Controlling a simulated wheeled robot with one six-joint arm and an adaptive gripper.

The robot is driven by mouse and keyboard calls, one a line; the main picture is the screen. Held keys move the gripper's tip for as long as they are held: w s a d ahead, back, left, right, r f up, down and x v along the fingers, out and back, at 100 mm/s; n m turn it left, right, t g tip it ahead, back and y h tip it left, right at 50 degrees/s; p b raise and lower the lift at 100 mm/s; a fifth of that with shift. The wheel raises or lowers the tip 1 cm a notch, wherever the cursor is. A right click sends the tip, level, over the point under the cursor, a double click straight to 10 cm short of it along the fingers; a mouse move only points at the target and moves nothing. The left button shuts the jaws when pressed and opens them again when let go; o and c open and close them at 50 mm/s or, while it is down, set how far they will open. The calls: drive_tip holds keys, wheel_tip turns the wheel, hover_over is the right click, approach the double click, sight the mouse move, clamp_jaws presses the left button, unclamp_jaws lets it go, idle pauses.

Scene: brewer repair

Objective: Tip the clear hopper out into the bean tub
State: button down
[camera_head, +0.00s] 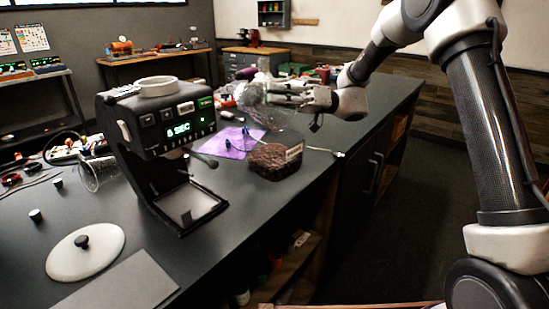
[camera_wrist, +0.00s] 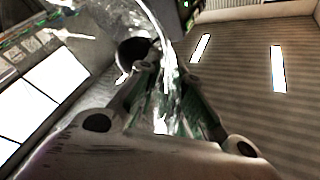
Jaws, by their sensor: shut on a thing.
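The clear hopper (camera_head: 252,92) is see-through and hard to make out. It is held in the air above the counter, to the right of and behind the brewer, and looks tilted. My gripper (camera_head: 282,93) is shut on it from the right. In the wrist view the fingers (camera_wrist: 165,95) close on clear, shiny material (camera_wrist: 160,35). The bean tub (camera_head: 293,152), clear with a pale label, stands on the counter below and slightly in front of my gripper. Dark brown beans (camera_head: 268,162) lie in it. Whether beans are in the hopper cannot be told.
The black brewer (camera_head: 165,130) with a lit green display stands left of the tub. A purple cloth (camera_head: 230,143) lies behind the tub. A round lid (camera_head: 85,251), a grey plate (camera_head: 118,284) and a tipped clear cup (camera_head: 97,174) lie at left. The counter's front edge is close to the tub.

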drive_tip(key=shift+w+d+m+y, duration=0.7)
drive_tip(key=shift+d+y, duration=0.25)
drive_tip(key=shift+y, duration=0.25)
idle(0.5)
idle(0.7)
